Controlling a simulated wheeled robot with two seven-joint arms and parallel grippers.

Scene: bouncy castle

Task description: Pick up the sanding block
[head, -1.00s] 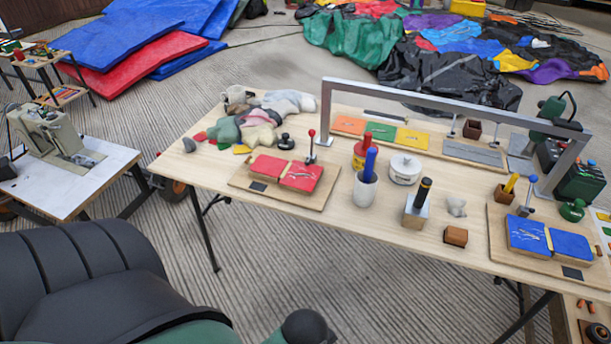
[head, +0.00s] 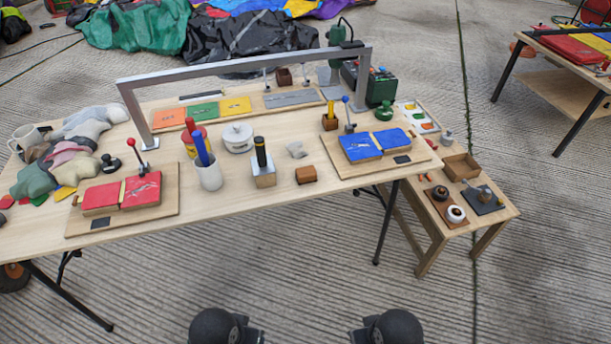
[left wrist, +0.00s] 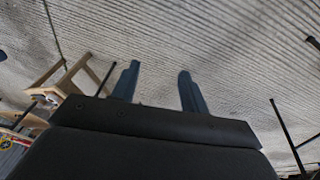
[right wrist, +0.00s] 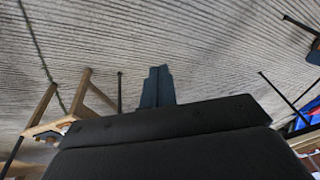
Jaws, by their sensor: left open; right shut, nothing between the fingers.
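A small brown block (head: 306,174), which looks like the sanding block, lies near the front edge of the long wooden table (head: 240,195) in the head view. It sits right of a holder block with a black-handled tool (head: 263,172). My left gripper (left wrist: 158,85) is open and empty in the left wrist view, with bare floor beyond its fingers. My right gripper (right wrist: 157,86) is shut and empty in the right wrist view. Neither gripper's fingers show in the head view, and the block does not clearly show in either wrist view.
A grey metal frame (head: 250,65) spans the table behind the block. A low side table (head: 470,215) stands right. Floor in front is clear.

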